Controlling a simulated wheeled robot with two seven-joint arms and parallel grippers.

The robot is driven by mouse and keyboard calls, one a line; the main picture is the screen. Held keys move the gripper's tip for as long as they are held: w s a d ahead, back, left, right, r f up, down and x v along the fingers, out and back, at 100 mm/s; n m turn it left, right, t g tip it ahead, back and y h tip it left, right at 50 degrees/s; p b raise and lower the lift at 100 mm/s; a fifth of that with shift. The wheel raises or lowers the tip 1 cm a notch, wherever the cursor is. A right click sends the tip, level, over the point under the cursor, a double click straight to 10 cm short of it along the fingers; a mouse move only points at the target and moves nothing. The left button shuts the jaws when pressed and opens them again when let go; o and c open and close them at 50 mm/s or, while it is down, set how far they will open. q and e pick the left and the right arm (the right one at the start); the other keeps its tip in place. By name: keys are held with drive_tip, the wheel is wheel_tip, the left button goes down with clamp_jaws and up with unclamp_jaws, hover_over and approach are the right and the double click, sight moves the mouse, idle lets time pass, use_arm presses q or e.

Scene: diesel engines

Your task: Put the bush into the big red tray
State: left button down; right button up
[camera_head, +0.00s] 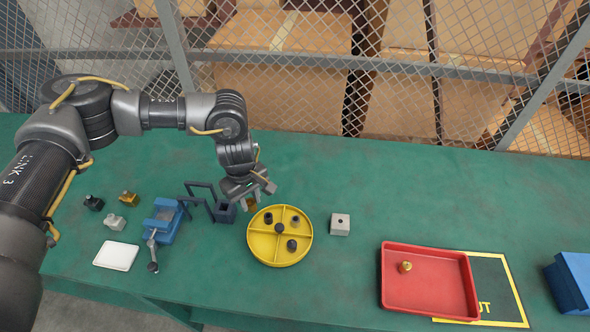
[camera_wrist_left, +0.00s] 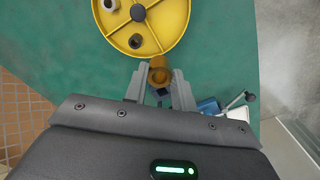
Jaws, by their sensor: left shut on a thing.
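My left gripper (camera_head: 250,196) is shut on the bush, just left of and above the round yellow tray. The bush (camera_wrist_left: 159,70) is a brass-coloured ring-like cylinder between the two fingertips in the left wrist view. In the head view the bush (camera_head: 252,205) shows partly below the fingers, above the table. The big red tray (camera_head: 428,252) lies at the right of the table, with one small brass part (camera_head: 404,267) in it. My right gripper is not in view.
The round yellow tray (camera_head: 282,256) has compartments with several dark parts. A grey block (camera_head: 340,224) stands between the two trays. A blue vise (camera_head: 165,222), a dark blue holder (camera_head: 224,212), a white plate (camera_head: 116,255) and small parts are left. A blue box (camera_head: 570,282) is far right. Wire mesh runs behind.

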use_arm(q)
drive_tip(key=s+a+r+m, duration=0.2)
drive_tip(key=a+r, duration=0.1)
drive_tip(key=r, duration=0.7)
drive_tip(key=s+a+r+m+b, duration=0.1)
drive_tip(key=s+a+r+m, duration=0.1)
drive_tip(key=r, duration=0.9)
drive_tip(key=shift+a+m, duration=0.7)
drive_tip(key=shift+a, duration=0.4)
